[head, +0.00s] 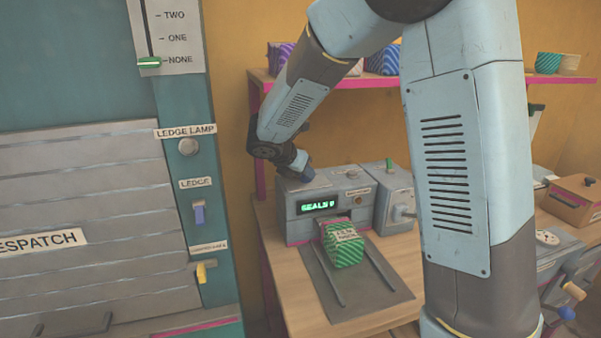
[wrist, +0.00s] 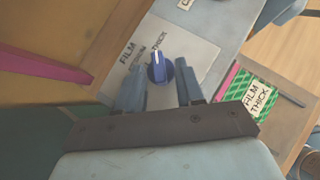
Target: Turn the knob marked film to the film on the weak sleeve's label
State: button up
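The film knob (wrist: 157,72) is blue with a white pointer line, on the grey top of the sealing machine (head: 300,225). Beside it in the wrist view I read FILM, a partly legible word that looks like MEDIUM, and THICK. The pointer aims upward in that view, close to THICK. My gripper (wrist: 159,80) is open, with one finger on each side of the knob; I cannot tell whether they touch it. The green striped sleeve (head: 343,247) lies in front of the machine. Its label (wrist: 258,98) reads FILM THICK in the wrist view.
The machine's display (head: 319,207) seems to read SEALS 0. A pink-edged shelf (head: 380,82) with patterned packs is above. A teal despatch panel (head: 180,200) stands at left.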

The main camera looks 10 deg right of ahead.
jog(key=v, duration=1.2)
